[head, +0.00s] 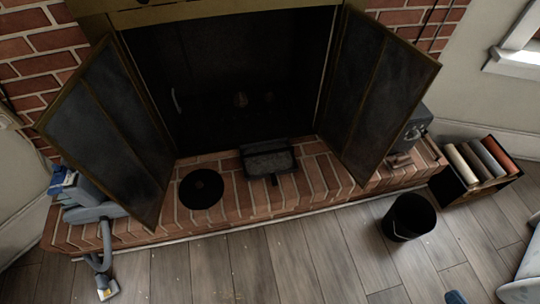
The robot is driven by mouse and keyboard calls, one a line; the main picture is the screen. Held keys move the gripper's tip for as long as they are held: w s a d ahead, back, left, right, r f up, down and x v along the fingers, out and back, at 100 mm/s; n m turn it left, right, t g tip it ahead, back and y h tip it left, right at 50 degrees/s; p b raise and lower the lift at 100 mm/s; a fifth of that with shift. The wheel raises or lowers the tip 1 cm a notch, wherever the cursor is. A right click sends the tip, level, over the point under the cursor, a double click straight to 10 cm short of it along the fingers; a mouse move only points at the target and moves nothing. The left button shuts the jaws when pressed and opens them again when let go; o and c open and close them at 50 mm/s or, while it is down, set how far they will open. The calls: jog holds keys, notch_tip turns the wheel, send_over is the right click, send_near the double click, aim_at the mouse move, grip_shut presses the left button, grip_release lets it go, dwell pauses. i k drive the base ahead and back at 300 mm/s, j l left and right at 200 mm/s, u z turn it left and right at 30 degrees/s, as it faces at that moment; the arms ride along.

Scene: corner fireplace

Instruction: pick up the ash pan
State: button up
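The ash pan (268,160) looks like a dark, rectangular metal tray with a short handle or tab at its front. It sits on the brick hearth (235,195) at the mouth of the open fireplace, near the middle of the head view. Its inside is too dark to tell what it holds. I cannot make out my gripper in this view, so its position relative to the pan and its opening do not show.
Two dark doors stand swung open, left (105,130) and right (380,90). A round black disc (201,188) lies left of the pan. A grey hose device (90,205) is at the hearth's left end. A black bucket (408,218) stands on the floor at right. The floor in front is mostly clear.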

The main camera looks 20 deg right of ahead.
aim_at(272, 158)
jog(key=i+j, duration=0.35)
jog(key=i, duration=0.15)
jog(key=i+j, duration=0.3)
jog(key=i, duration=0.25)
jog(key=i+j+z, duration=0.1)
jog(key=i+j, duration=0.25)
jog(key=i, duration=0.15)
